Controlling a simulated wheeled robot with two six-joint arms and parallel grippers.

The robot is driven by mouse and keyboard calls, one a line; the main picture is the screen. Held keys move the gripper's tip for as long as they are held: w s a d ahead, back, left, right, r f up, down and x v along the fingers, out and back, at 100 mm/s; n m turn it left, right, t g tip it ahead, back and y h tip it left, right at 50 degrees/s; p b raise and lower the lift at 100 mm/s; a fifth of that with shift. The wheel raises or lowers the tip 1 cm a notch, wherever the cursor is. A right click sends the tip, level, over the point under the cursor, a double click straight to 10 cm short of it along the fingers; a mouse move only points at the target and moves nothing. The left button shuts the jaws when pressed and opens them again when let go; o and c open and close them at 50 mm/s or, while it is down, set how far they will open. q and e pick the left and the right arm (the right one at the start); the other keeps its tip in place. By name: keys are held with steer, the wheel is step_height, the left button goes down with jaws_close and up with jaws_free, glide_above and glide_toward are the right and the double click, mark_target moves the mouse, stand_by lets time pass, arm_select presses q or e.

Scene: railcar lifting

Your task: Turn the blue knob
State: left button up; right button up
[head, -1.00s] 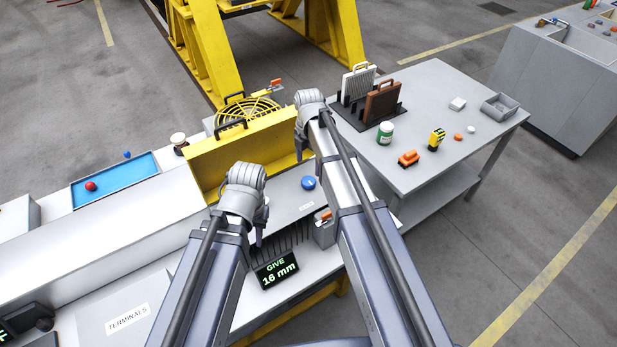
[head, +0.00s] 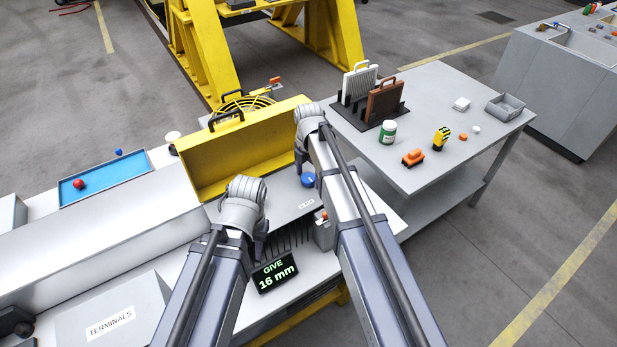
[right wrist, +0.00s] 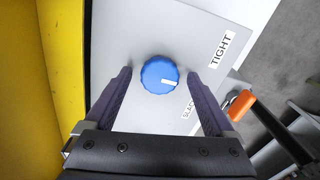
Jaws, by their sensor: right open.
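The blue knob (head: 308,180) sits on a grey panel (head: 285,207) on the bench. In the right wrist view the knob (right wrist: 158,72) has a white pointer mark aimed right and slightly down, between a TIGHT label (right wrist: 220,50) and a partly hidden SLACK label (right wrist: 188,109). My right gripper (right wrist: 160,80) is open, its fingers on either side of the knob with a visible gap at each. In the head view my right gripper (head: 301,165) hangs beside the knob. My left gripper (head: 260,250) hangs near the display; its jaw opening is unclear.
A display (head: 275,272) reads GIVE 16 mm. A yellow open case (head: 240,160) stands right behind the panel. An orange-tipped part (right wrist: 240,105) lies near the panel's right edge. A grey side table (head: 440,90) with several small items stands to the right.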

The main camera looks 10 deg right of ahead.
steer(key=c, duration=1.4)
steer(key=shift+m, duration=0.3)
